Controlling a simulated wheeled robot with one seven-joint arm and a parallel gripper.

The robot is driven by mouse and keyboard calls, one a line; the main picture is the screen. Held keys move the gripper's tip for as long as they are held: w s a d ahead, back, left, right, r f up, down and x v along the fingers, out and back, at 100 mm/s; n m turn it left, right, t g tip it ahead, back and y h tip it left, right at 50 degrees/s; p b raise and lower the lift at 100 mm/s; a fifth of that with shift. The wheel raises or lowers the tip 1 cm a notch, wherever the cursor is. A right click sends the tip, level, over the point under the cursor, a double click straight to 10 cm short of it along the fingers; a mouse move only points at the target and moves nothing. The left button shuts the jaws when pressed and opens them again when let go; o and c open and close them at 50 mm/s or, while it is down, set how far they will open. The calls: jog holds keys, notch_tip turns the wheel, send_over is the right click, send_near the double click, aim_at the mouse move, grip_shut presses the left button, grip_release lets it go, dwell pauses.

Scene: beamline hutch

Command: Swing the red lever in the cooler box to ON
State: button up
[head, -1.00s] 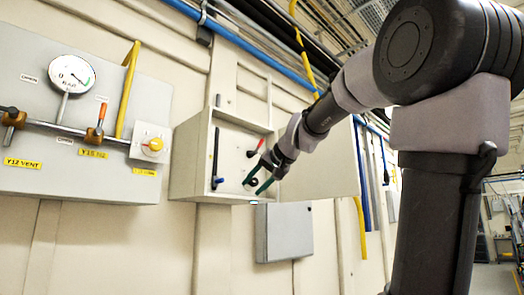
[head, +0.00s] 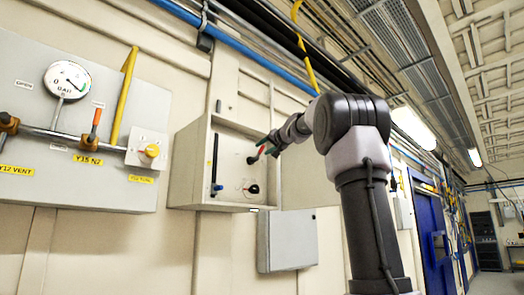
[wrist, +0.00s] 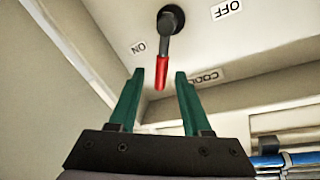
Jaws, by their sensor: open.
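The cooler box (head: 188,165) is an open cream box on the wall. Its red lever (wrist: 162,72) hangs from a dark pivot (wrist: 168,20) in the wrist view, its tip between my open green fingers; whether either finger touches it I cannot tell. The ON label (wrist: 138,47) is left of the lever and the OFF label (wrist: 226,9) is right of the pivot, both turned over in this view. The lever stands between the two labels. In the head view my gripper (head: 267,150) is at the box's right part and partly hides the lever.
Inside the box are a black vertical handle (head: 214,165) and a dark round knob (head: 253,189). A grey box (head: 287,241) hangs just below. A valve panel with a gauge (head: 68,78) and an orange-handled valve (head: 95,125) is at the left.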

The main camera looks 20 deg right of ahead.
jog(key=shift+w+a, duration=0.2)
jog(key=shift+w, duration=0.9)
grip_shut()
dwell(0.7)
